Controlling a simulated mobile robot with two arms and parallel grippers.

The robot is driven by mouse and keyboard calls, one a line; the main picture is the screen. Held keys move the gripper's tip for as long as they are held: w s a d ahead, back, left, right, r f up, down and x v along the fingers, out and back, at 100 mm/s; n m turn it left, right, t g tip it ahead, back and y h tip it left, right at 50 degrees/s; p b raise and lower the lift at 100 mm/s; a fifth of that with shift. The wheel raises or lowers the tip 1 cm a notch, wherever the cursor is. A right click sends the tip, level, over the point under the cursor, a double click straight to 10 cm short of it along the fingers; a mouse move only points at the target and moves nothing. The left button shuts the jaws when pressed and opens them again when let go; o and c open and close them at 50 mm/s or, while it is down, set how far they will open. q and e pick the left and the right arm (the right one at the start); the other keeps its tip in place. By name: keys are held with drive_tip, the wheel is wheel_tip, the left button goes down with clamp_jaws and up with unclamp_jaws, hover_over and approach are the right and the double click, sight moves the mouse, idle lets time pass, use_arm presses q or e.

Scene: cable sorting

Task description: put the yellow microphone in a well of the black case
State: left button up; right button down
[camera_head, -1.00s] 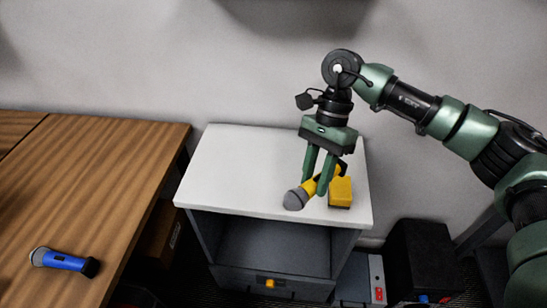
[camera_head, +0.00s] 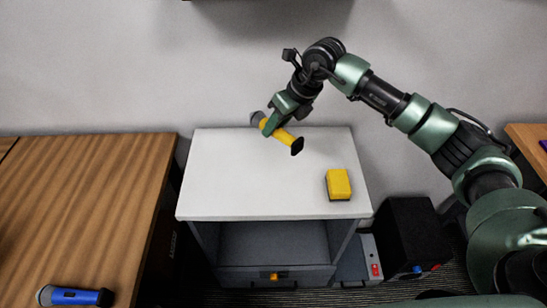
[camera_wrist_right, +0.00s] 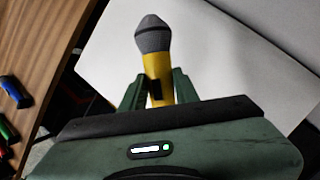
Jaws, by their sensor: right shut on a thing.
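The yellow microphone (camera_head: 279,134) has a grey mesh head and a black end. My right gripper (camera_head: 269,124) is shut on its yellow body and holds it over the back part of the white cabinet top. In the head view the microphone is tilted, its grey head at the upper left and its black end at the lower right. In the right wrist view the microphone (camera_wrist_right: 158,72) stands between the two green fingers (camera_wrist_right: 157,92), head pointing away. My left gripper is not in view. I see no case with wells in these frames.
A yellow block with a dark base (camera_head: 338,184) sits on the white cabinet top (camera_head: 240,190). A blue microphone (camera_head: 75,296) lies on the wooden table (camera_head: 80,220) at left. A black box (camera_head: 408,236) stands on the floor right of the cabinet. Another wooden table (camera_head: 530,140) shows at right.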

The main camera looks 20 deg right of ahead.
wheel_tip(320, 180, down, 13)
drive_tip(key=shift+a+f+p, duration=0.1)
drive_tip(key=shift+p, duration=0.95)
drive_tip(key=shift+f, duration=0.2)
drive_tip(key=c, duration=1.1)
unclamp_jaws()
drive_tip(key=shift+o, duration=0.2)
drive_tip(key=shift+r, duration=0.15)
